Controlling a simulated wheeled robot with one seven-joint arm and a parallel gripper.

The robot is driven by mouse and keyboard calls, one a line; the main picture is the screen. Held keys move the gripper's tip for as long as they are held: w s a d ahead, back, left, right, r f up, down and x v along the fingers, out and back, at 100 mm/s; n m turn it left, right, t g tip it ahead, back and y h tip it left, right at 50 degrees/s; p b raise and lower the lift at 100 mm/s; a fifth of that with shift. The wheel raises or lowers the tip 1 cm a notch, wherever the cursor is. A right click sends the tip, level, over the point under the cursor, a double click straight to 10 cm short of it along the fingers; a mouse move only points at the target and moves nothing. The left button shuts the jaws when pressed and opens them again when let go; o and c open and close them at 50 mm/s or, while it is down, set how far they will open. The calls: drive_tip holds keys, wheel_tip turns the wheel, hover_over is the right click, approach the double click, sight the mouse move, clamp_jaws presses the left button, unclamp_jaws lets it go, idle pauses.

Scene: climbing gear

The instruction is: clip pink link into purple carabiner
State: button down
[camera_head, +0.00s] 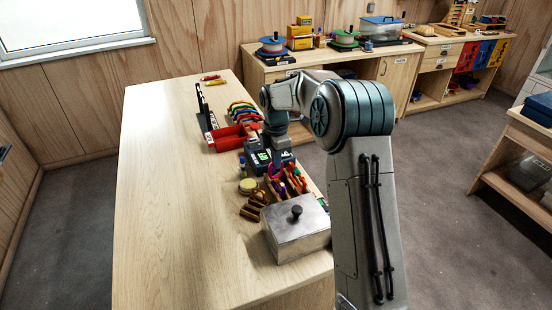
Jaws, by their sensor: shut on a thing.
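My gripper (280,158) points down over the right side of the wooden table, just past the silver box. It is small in the head view and partly hidden by my own arm. It is shut on a small pink link (275,170), which shows at the fingertips. Below and beside it is a cluster of coloured pieces, with a purple one (283,189) that may be the purple carabiner. Whether the pink link touches the purple piece, and whether the carabiner's gate is open, is too small to tell.
A silver lidded box (296,229) stands nearest. A wooden rack with coloured pieces (254,205), a round yellowish tin (247,186), a dark device with a green display (260,157) and a red tray (229,139) are close by. The table's left half (165,190) is clear.

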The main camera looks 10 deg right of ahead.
drive_tip(key=shift+f, duration=0.5)
drive_tip(key=shift+w+a+p, duration=0.15)
drive_tip(key=shift+w+p, duration=0.15)
drive_tip(key=shift+w, duration=0.25)
drive_tip(key=shift+w+a+p, duration=0.15)
drive_tip(key=shift+w+p, duration=0.1)
drive_tip(key=shift+w, duration=0.25)
idle(0.6)
drive_tip(key=shift+w+a, duration=0.1)
drive_tip(key=shift+w, duration=0.2)
drive_tip(key=shift+w+p, duration=0.2)
drive_tip(key=shift+p, duration=0.2)
drive_tip(key=shift+w+a+f, duration=0.1)
drive_tip(key=shift+w+a, duration=0.05)
drive_tip(key=shift+w, duration=0.2)
idle(0.5)
drive_tip(key=c, duration=1.2)
unclamp_jaws()
drive_tip(key=shift+c, duration=0.2)
